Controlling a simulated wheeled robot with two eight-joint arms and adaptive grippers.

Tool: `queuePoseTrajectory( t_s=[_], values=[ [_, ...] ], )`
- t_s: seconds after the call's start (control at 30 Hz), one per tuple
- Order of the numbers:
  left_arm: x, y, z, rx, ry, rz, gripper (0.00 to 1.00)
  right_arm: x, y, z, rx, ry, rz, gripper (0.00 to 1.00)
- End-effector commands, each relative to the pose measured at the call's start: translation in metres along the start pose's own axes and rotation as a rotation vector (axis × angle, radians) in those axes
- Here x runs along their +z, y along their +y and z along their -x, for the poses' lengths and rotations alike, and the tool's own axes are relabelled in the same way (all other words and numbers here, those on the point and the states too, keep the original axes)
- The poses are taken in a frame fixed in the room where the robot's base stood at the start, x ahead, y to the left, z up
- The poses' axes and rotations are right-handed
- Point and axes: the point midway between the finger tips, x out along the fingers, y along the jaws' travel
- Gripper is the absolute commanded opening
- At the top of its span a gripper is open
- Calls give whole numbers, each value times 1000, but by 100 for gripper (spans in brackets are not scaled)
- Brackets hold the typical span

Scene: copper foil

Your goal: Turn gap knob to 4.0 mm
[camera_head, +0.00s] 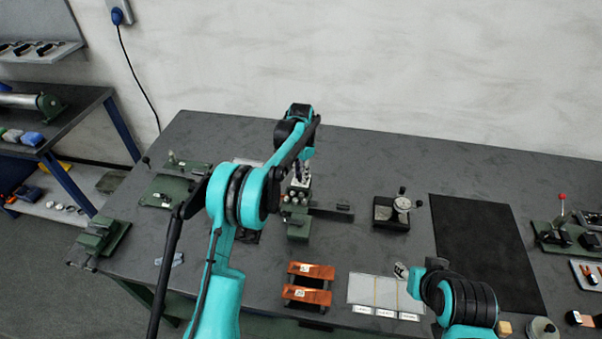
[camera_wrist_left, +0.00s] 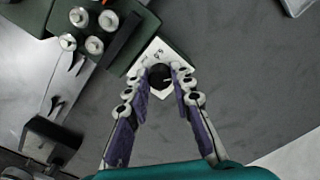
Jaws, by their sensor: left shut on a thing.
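The black gap knob (camera_wrist_left: 160,79) sits on a white dial plate (camera_wrist_left: 146,58) at the edge of a green machine (camera_wrist_left: 133,40). My left gripper (camera_wrist_left: 162,84) has a finger on each side of the knob and is shut on it. The plate carries small dark print, too small to read surely. In the head view the left gripper (camera_head: 301,178) reaches down at the back of the small green machine (camera_head: 298,228), and the knob is hidden there. My right gripper (camera_head: 403,271) hangs at the lower right, away from the machine; its fingers are unclear.
Pale round posts (camera_wrist_left: 93,45) stand on the machine near the left fingers. A dial gauge (camera_head: 402,205) stands to the right, beside a black mat (camera_head: 485,245). Copper pieces (camera_head: 312,271) and a labelled white sheet (camera_head: 362,290) lie at the front.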

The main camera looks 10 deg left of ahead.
Motion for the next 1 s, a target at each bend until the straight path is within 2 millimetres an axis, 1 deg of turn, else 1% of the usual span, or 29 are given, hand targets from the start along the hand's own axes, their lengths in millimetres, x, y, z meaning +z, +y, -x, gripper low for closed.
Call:
queuePoseTrajectory(
  t_s=[0.3,0.83,0.87,0.9,0.93,1.0],
  values=[
    [0,0,0,1,-1,-111,0,-1,0,2,0,0,0,40],
    [0,0,-1,1,-1,-131,0,-2,0,2,0,0,0,40],
    [0,0,-1,1,-1,-131,30,-1,0,2,0,0,0,40],
    [0,0,-1,1,-1,-131,41,-1,0,2,0,0,0,40],
    [0,0,0,1,-1,-131,44,-1,0,2,0,0,0,40],
    [0,0,0,1,-1,-131,44,-2,0,2,0,0,0,40]
  ],
)
